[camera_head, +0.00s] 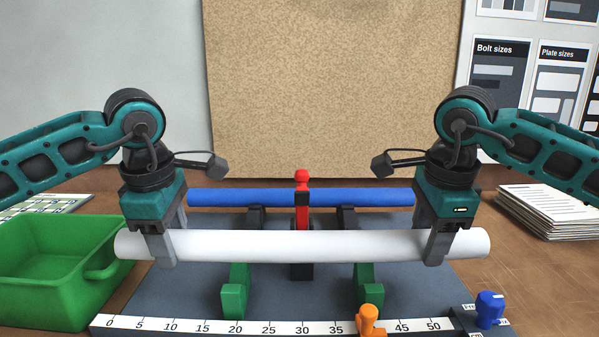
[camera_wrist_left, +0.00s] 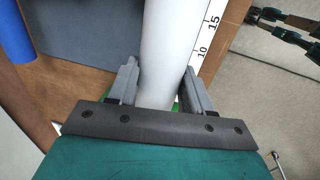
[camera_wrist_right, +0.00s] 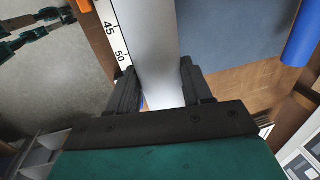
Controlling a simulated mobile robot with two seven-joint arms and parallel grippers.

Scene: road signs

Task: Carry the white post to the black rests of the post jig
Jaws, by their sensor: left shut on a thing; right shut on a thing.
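The white post (camera_head: 300,244) lies level across the head view, held near both ends. My left gripper (camera_head: 163,250) is shut on it near its left end, and my right gripper (camera_head: 440,248) near its right end. The post also shows between the fingers in the left wrist view (camera_wrist_left: 165,50) and the right wrist view (camera_wrist_right: 155,50). The post jig's grey base (camera_head: 200,290) lies below. A blue bar (camera_head: 245,197) rests on black rests (camera_head: 346,217) behind the white post, with a red clamp (camera_head: 302,185) at its middle. The post hides part of the jig.
Green supports (camera_head: 234,292) stand in front of the black parts. A ruler strip (camera_head: 270,327) runs along the front edge, with an orange stop (camera_head: 369,320) and a blue knob (camera_head: 489,309). A green bin (camera_head: 45,270) is at left, a paper stack (camera_head: 550,212) at right.

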